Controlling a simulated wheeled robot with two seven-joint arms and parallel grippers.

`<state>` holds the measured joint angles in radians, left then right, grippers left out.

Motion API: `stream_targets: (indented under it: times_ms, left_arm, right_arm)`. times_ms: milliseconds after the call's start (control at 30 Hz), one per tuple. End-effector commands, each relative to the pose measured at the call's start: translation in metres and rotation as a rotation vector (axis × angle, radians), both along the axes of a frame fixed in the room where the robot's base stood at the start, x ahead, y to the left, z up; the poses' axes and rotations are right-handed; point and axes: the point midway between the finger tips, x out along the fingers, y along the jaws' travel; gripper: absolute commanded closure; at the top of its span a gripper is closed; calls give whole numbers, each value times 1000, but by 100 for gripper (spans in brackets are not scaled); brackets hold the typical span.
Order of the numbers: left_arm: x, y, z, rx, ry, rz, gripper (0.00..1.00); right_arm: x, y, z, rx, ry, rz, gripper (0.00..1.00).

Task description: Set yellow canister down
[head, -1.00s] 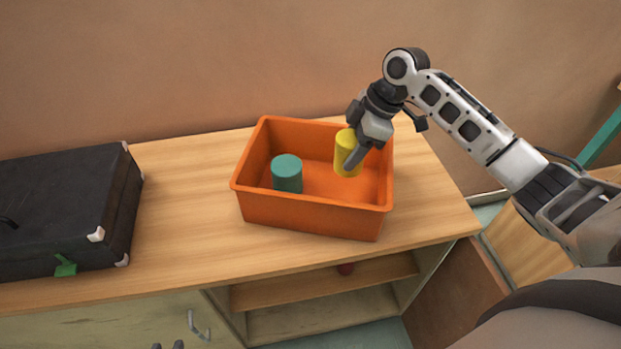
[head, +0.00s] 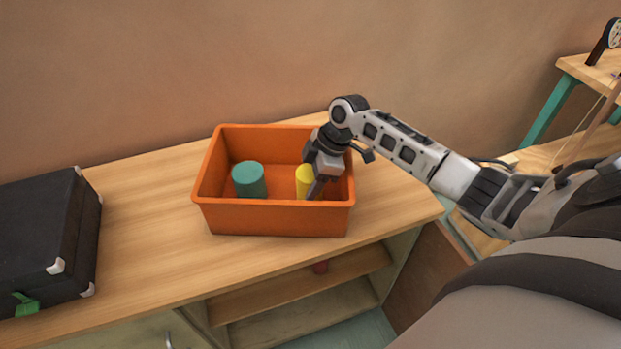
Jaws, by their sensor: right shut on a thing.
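The yellow canister (head: 303,180) is inside the orange bin (head: 275,220), in its right part. My right gripper (head: 312,188) reaches down into the bin and is shut on the canister. One finger covers the canister's right side. The bin's front wall hides the canister's lower end, so I cannot tell whether it touches the floor of the bin. A teal canister (head: 249,180) stands upright in the left part of the bin, apart from the yellow one. My left gripper is not in view.
The bin stands on a wooden counter (head: 150,220). A black case (head: 45,240) lies at the left end. The counter is clear between case and bin. A stand with teal legs (head: 550,108) is at the right.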

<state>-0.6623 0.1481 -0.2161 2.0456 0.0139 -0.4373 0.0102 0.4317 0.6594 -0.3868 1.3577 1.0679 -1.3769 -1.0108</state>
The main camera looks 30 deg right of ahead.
Motion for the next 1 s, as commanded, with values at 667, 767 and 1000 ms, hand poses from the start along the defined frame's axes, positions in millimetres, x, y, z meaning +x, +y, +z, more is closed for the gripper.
stream_targets:
  times_ms: [667,767,1000]
  left_arm:
    - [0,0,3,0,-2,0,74]
    - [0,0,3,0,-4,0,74]
    - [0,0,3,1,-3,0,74]
  right_arm:
    - [-3,-9,22,-1,-3,0,23]
    - [-6,-16,42,-3,-3,-1,23]
    - [-14,-33,88,-2,-2,0,23]
